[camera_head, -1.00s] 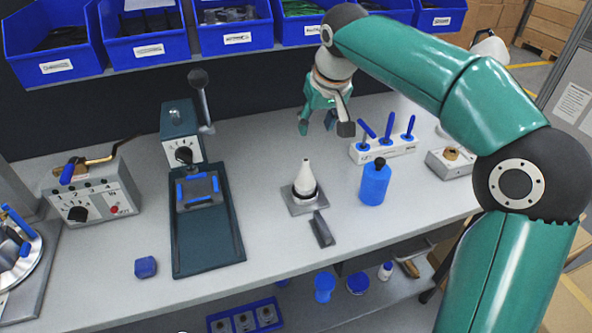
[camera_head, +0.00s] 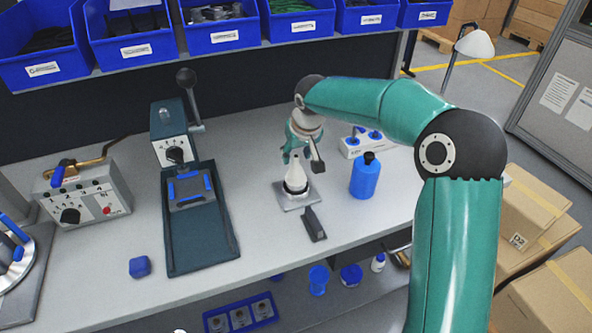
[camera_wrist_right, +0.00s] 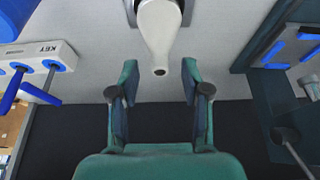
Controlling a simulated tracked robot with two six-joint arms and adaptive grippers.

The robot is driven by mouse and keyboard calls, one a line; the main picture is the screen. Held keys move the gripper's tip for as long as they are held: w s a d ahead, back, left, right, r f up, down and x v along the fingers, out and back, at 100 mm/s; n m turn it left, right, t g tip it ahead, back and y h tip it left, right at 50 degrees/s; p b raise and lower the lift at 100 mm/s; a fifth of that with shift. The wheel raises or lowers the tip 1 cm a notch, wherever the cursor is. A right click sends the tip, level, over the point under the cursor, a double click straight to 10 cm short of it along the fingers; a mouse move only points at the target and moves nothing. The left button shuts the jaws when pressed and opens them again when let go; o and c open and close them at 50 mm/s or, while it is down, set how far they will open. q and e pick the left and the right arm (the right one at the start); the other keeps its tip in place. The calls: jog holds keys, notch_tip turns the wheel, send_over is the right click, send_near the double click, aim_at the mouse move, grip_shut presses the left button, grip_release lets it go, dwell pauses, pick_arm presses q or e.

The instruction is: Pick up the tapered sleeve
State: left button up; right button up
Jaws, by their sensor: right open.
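The tapered sleeve (camera_head: 295,173) is a white cone standing upright, with a black ring at its foot, on a grey square base plate (camera_head: 291,204). In the right wrist view the sleeve (camera_wrist_right: 160,32) points its narrow end toward the gap between my fingers. My right gripper (camera_head: 301,162) is open and empty, close to the sleeve's upper part from behind. In the wrist view its fingers (camera_wrist_right: 160,78) are spread on both sides of the narrow tip, with space on each side. My left gripper is not in view.
A dark green press (camera_head: 200,220) stands to the left.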

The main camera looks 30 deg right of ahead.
jog(key=shift+x, duration=1.1)
grip_shut()
jog(key=shift+r, duration=0.15)
